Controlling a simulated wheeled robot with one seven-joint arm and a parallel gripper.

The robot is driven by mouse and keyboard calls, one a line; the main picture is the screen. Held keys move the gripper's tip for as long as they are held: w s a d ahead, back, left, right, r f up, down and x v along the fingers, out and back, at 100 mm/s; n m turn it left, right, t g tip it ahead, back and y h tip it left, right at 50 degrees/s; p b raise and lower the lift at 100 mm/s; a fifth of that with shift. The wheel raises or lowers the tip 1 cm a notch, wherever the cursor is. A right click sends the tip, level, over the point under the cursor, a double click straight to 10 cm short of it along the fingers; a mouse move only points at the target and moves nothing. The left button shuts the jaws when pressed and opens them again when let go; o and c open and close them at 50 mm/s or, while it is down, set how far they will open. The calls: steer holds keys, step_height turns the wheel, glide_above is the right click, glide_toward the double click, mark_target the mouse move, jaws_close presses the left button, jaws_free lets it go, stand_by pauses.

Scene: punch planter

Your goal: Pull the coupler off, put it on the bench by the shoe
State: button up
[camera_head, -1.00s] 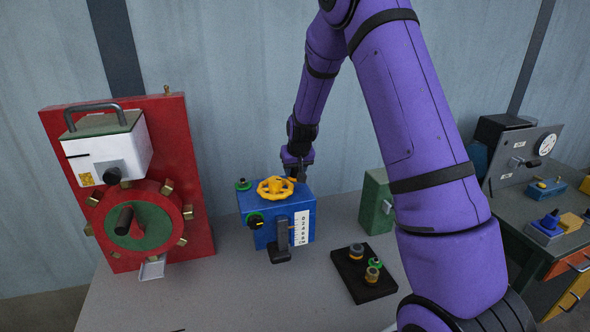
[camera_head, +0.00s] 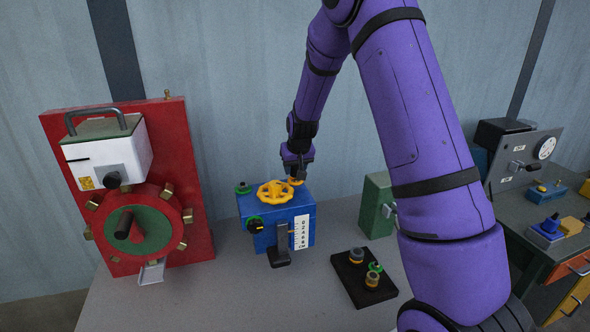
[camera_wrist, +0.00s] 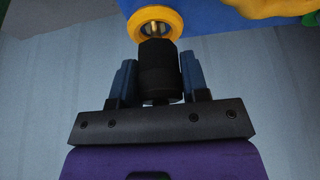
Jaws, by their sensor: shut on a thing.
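My gripper (camera_wrist: 157,82) is shut on a dark, stepped cylindrical piece, the coupler (camera_wrist: 158,66), in the wrist view. The coupler's far end lies at a yellow ring (camera_wrist: 173,19), with brass-coloured pins visible in the ring's opening. Whether the coupler still touches them is unclear. In the head view my gripper (camera_head: 297,170) is above the back right of the blue box (camera_head: 262,240), beside the yellow ring (camera_head: 296,182). The coupler is hard to make out there. A black foot-shaped piece (camera_head: 280,258), possibly the shoe, is at the box's front. The grey bench (camera_head: 225,300) lies below.
A yellow handwheel (camera_head: 276,192) tops the box. A red panel (camera_head: 185,150) stands at left. A black tray (camera_head: 345,283) with several small fittings and a green box (camera_head: 375,205) stand at right. The front left of the bench is clear.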

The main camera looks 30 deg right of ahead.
steer(key=shift+r, duration=1.5)
steer(key=shift+r, duration=1.9)
